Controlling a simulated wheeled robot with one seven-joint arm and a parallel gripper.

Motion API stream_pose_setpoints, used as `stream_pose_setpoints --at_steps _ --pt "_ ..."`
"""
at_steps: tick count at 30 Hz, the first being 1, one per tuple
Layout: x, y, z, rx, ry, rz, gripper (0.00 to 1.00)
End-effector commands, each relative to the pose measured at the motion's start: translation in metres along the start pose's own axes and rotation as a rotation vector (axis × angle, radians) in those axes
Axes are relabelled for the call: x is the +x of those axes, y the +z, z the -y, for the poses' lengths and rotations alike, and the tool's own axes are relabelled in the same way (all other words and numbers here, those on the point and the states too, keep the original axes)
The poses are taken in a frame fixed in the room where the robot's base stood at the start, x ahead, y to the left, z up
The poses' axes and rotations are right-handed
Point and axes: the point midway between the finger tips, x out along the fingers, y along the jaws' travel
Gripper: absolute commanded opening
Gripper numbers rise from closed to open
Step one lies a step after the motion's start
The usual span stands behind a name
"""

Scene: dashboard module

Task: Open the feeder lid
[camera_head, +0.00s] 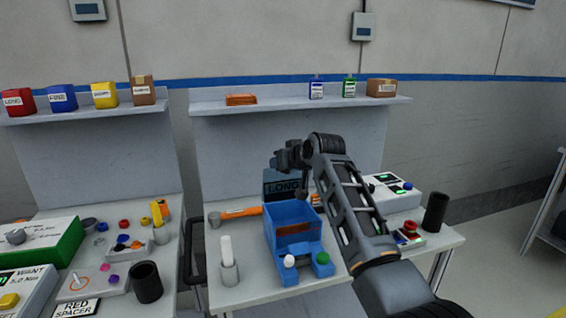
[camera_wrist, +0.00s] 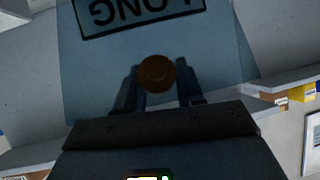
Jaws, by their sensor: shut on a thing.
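The feeder (camera_head: 293,240) is a blue box on the right-hand table, and its front opening shows an orange-brown inside. Its blue see-through lid (camera_head: 281,188), marked LONG, stands steeply raised at the back of the box. In the wrist view the lid (camera_wrist: 88,75) fills the upper middle, with its lettering upside down. A round brown knob (camera_wrist: 156,73) on the lid sits between the fingertips of my gripper (camera_wrist: 158,84), which is shut on it. In the head view my gripper (camera_head: 284,164) is at the lid's top; the knob is hidden there.
A white stick in a grey cup (camera_head: 228,263) and an orange-handled tool (camera_head: 238,214) are left of the feeder. A device with lit displays (camera_head: 390,190) and a dark cup (camera_head: 435,211) stand right. A shelf (camera_head: 300,103) with small containers runs behind.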

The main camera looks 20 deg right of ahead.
Motion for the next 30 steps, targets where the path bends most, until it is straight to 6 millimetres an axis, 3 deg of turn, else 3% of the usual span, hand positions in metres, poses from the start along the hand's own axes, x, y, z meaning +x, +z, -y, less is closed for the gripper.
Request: stream_pose_setpoints --at_steps 1,23,24,30 --pt "0.0048 0.0176 -0.0033 0.004 0.003 0.031 0.0" --pt "0.0047 0.0176 -0.0043 0.004 0.004 0.031 0.0" --pt "0.0047 0.0176 -0.0043 0.004 0.004 0.031 0.4" --pt "0.0047 0.0176 -0.0044 0.004 0.004 0.031 0.57"
